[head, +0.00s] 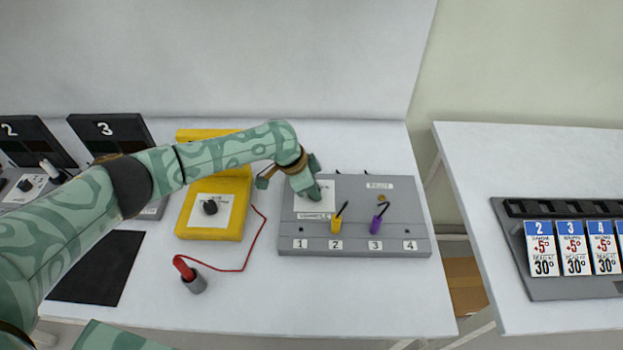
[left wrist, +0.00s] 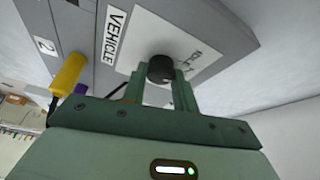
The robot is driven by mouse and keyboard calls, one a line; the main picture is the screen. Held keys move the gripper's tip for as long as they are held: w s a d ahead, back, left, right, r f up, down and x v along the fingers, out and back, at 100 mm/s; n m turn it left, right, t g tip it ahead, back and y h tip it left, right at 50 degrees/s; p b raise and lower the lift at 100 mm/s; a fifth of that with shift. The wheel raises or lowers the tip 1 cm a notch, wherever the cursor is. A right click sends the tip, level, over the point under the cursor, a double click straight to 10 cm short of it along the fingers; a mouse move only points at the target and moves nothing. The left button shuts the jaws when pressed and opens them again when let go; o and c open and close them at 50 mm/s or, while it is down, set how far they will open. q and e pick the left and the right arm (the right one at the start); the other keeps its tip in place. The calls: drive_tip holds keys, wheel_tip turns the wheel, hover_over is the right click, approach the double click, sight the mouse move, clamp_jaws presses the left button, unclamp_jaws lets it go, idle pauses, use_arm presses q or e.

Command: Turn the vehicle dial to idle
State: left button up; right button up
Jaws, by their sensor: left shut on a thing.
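The vehicle dial (left wrist: 160,68) is a small black knob on a white plate with dark lettering, beside the VEHICLE label (left wrist: 114,34). In the left wrist view, my left gripper (left wrist: 160,82) has one finger on each side of the knob and is shut on it. In the head view, my left gripper (head: 311,189) reaches down onto the upper left of the grey panel (head: 353,248) and hides the dial there. The dial's pointer and the position words cannot be read clearly. My right gripper is not in view.
The panel carries a yellow plug (head: 336,226) and a purple plug (head: 376,224) above numbered labels. Left of it lie a yellow meter (head: 237,187) and a red probe (head: 184,268) in a grey holder. The table front is clear. A second table (head: 480,170) stands right.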

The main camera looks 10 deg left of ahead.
use_arm(q)
drive_tip(key=n+p, duration=0.1)
drive_tip(key=n+t+p, duration=0.1)
drive_tip(key=p, duration=0.1)
drive_tip(key=n+p, duration=0.1)
drive_tip(key=p, duration=0.1)
drive_tip(key=shift+s+d+r+n+y, duration=0.1)
drive_tip(key=shift+d+r+n+y, duration=0.05)
drive_tip(key=shift+r+n+y, duration=0.2)
drive_tip(key=shift+f+n+t+y+p, duration=0.3)
drive_tip(key=shift+n+y+p, duration=0.15)
drive_tip(key=shift+n+p, duration=0.75)
drive_tip(key=o, duration=1)
drive_tip(key=shift+c, duration=0.2)
